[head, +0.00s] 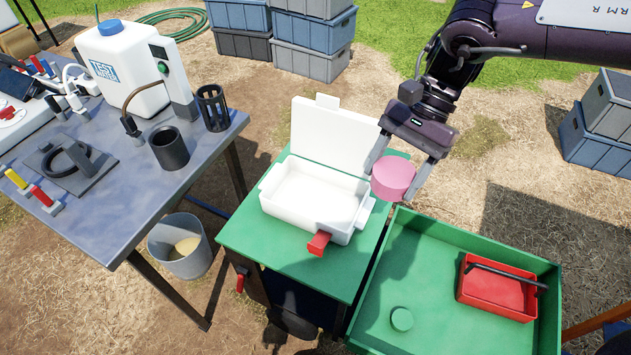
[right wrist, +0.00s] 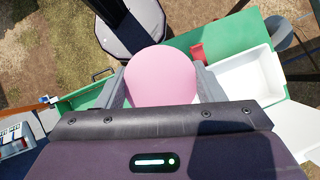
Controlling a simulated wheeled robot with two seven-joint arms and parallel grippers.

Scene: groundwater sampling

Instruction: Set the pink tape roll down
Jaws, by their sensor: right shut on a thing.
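The pink tape roll (head: 393,178) is held up in my right gripper (head: 403,172), above the right edge of the green table. In the right wrist view the pink tape roll (right wrist: 161,77) sits between the two fingers of my right gripper (right wrist: 163,88), which are shut on it. What lies directly under the roll is partly hidden. My left gripper is not in view.
The green tray (head: 465,250) holds a red bin (head: 497,290) with a dark bar across it, and a small green round piece (head: 402,319). Much of the tray floor is clear. A red block (head: 318,243) sits at the white box's front. A grey table (head: 190,160) stands left.

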